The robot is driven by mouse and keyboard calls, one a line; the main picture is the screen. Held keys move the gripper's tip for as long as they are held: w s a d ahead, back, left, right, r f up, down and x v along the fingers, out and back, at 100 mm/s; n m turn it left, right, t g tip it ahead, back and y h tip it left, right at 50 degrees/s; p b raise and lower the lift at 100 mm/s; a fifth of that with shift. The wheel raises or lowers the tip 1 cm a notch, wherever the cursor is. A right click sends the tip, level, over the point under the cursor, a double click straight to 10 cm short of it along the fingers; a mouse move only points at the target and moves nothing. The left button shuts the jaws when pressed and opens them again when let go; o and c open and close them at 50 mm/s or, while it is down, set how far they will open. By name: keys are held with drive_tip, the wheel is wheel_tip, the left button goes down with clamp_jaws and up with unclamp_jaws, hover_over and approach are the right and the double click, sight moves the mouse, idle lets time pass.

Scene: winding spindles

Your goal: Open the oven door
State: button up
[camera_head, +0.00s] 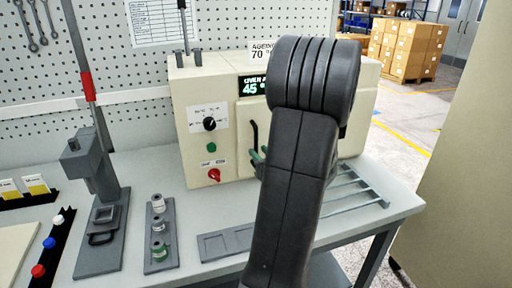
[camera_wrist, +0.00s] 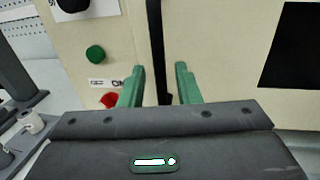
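The oven (camera_head: 222,100) is a cream box on the bench, with a green display reading 45. Its door (camera_wrist: 225,45) appears closed, with a dark window (camera_wrist: 292,45) at the right of the wrist view. A black vertical handle (camera_head: 254,132) is at the door's left side; it also shows in the wrist view (camera_wrist: 156,40). My gripper (camera_wrist: 161,72) has green fingers, open, one on each side of the handle's line. It also shows in the head view (camera_head: 260,156), at the handle's lower part. I cannot tell whether the fingers touch it. My arm hides much of the door.
A dial (camera_head: 209,124), green button (camera_head: 211,147) and red knob (camera_head: 214,174) are left of the door. A rack of metal bars (camera_head: 352,190) lies on the bench right of my arm. A spindle holder (camera_head: 160,240) and a lever press (camera_head: 95,165) stand left.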

sight(257, 150)
drive_tip(key=shift+x, duration=1.6)
clamp_jaws()
drive_tip(key=shift+s, duration=0.1)
